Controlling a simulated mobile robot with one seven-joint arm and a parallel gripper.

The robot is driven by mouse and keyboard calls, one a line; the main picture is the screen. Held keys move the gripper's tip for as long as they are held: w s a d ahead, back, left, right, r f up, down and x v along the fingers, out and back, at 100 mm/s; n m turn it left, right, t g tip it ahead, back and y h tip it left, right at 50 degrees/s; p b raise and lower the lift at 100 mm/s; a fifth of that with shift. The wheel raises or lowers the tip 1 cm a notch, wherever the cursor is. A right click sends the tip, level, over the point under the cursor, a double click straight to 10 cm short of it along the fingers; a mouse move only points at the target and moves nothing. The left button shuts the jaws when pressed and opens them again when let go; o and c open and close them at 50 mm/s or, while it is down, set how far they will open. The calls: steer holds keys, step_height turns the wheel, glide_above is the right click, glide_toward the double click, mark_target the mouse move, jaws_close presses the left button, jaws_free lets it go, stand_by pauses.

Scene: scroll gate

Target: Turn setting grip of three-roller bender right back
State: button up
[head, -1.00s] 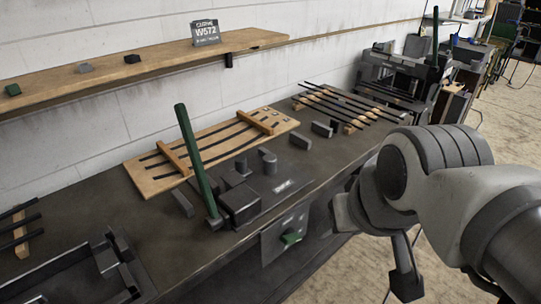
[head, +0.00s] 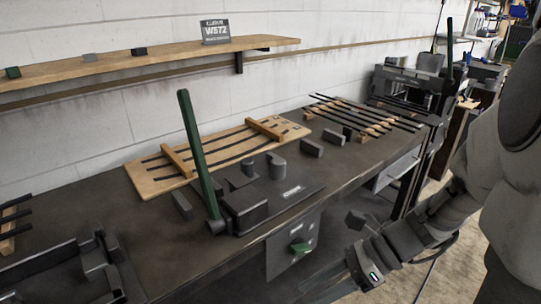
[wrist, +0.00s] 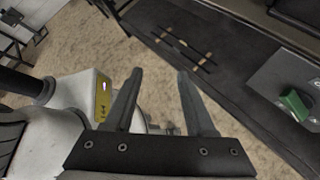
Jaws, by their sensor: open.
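A green grip (head: 300,247) sits on a grey plate on the bench's front face, below the middle machine. It also shows at the right of the wrist view (wrist: 295,105). The middle machine (head: 245,208) has a dark block, short round posts and a long upright green lever (head: 197,150). A dark framed machine (head: 412,85) with an upright black lever stands at the bench's far end. I cannot tell which machine is the three-roller bender. My gripper (head: 322,285) is low in front of the bench, right of and below the green grip, apart from it. Its fingers (wrist: 160,75) are open and empty.
A wooden board with dark bars (head: 225,150) and a rack of rods (head: 365,112) lie on the bench (head: 330,170). Dark trays (head: 60,275) are at the front left. A shelf (head: 130,65) runs along the wall. Floor (wrist: 215,90) shows below my gripper.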

steer(key=w+d+f+m+t+y+b, duration=0.2)
steer(key=w+f+m+t+y+b, duration=0.25)
steer(key=m, duration=0.55)
steer(key=m+t+h+b, duration=0.4)
steer(key=m+t, duration=0.7)
steer(key=m, duration=1)
glide_toward(301, 253)
steer(key=shift+h, duration=0.25)
steer(key=b+x, duration=0.3)
steer(key=x, duration=0.7)
steer(key=shift+a+r, duration=0.1)
steer(key=shift+c, duration=0.3)
jaws_close()
